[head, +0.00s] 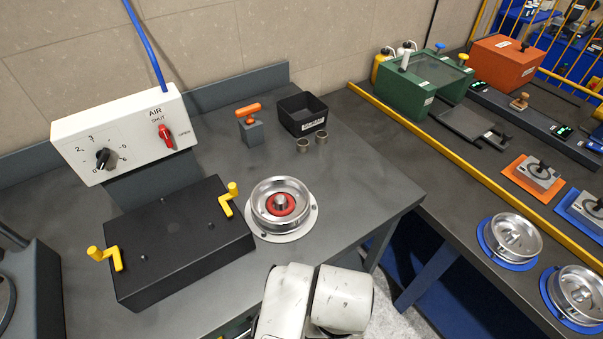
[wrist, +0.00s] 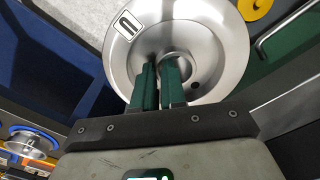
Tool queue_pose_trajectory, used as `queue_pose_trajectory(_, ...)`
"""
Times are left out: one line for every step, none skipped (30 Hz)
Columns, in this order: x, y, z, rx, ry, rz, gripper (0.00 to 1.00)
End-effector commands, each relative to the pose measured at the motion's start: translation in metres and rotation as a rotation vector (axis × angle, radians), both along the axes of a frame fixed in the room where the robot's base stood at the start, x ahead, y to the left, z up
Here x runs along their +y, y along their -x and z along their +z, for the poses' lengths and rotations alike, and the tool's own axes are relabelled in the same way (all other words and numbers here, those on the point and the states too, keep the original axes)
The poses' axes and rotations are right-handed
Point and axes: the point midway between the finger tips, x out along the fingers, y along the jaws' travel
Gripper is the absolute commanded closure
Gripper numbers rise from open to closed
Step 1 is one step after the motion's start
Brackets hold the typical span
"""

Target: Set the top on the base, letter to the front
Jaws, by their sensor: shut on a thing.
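The base (head: 279,225) looks like a round silver dish on a flat flange, with a red ring and a metal stud in its middle. It stands on the grey bench right of the black box in the head view. My gripper (wrist: 172,70) has dark green fingers and is shut on the middle of the top (wrist: 215,45), a round shiny metal piece. The top carries a white label with a dark U-like letter (wrist: 128,22) at its upper left in the wrist view, and a small dark hole at its lower right. In the head view the gripper and top are out of sight.
A black box with yellow handles (head: 180,245) stands left of the base, before a white air panel (head: 125,130). A black bin (head: 302,113) and two small rings stand behind. The right bench (head: 455,215) holds silver parts on blue discs (head: 512,236) and a yellow rail.

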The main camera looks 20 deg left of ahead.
Motion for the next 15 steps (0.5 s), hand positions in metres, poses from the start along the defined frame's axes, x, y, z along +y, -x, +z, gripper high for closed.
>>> queue_pose_trajectory(0.019, 0.005, 0.019, -0.003, -0.008, 0.021, 1.00)
queue_pose_trajectory(0.028, 0.007, 0.028, -0.003, -0.008, 0.032, 1.00)
queue_pose_trajectory(0.039, 0.011, 0.041, -0.003, -0.008, 0.046, 1.00)
queue_pose_trajectory(0.049, 0.014, 0.051, -0.003, -0.008, 0.057, 1.00)
queue_pose_trajectory(0.057, 0.017, 0.061, -0.003, -0.008, 0.068, 1.00)
queue_pose_trajectory(0.069, 0.020, 0.072, -0.002, -0.009, 0.082, 1.00)
queue_pose_trajectory(0.077, 0.023, 0.082, -0.003, -0.009, 0.093, 1.00)
queue_pose_trajectory(0.083, 0.025, 0.088, -0.002, -0.007, 0.102, 1.00)
queue_pose_trajectory(0.093, 0.028, 0.098, -0.002, -0.007, 0.114, 1.00)
queue_pose_trajectory(0.098, 0.030, 0.104, -0.001, -0.006, 0.121, 1.00)
queue_pose_trajectory(0.103, 0.031, 0.109, -0.001, -0.005, 0.127, 1.00)
queue_pose_trajectory(0.110, 0.033, 0.117, -0.002, -0.006, 0.136, 1.00)
queue_pose_trajectory(0.114, 0.035, 0.122, -0.001, -0.004, 0.141, 1.00)
queue_pose_trajectory(0.119, 0.036, 0.126, -0.001, -0.005, 0.147, 1.00)
queue_pose_trajectory(0.124, 0.038, 0.132, -0.001, -0.004, 0.154, 1.00)
